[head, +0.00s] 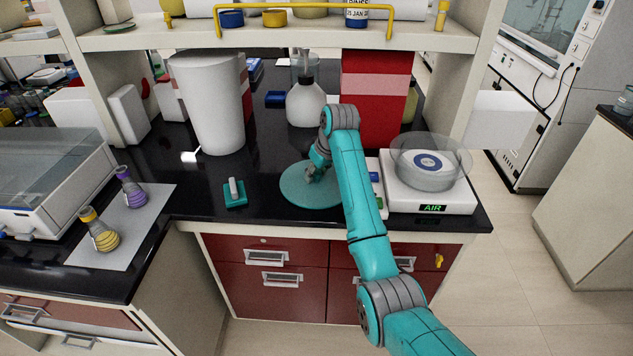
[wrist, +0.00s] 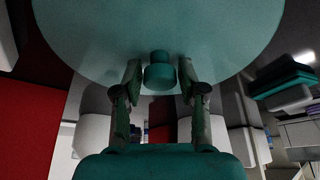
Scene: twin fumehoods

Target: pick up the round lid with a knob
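The round lid (head: 298,192) is a flat teal disc lying on the black worktop, in front of the red box. In the wrist view the lid (wrist: 95,35) fills the upper part, with its small teal knob (wrist: 160,77) near the middle. My gripper (head: 315,173) is over the lid in the head view and hides the knob there. In the wrist view my gripper (wrist: 159,68) is open, with one finger on each side of the knob. A narrow gap shows between each finger and the knob.
A balance (head: 440,196) with a clear round dish (head: 440,177) stands right of the lid. A small teal block with a pale handle (head: 234,195) lies to the left. Behind stand a white cylinder (head: 212,105), a white bottle (head: 305,104) and the red box (head: 375,115).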

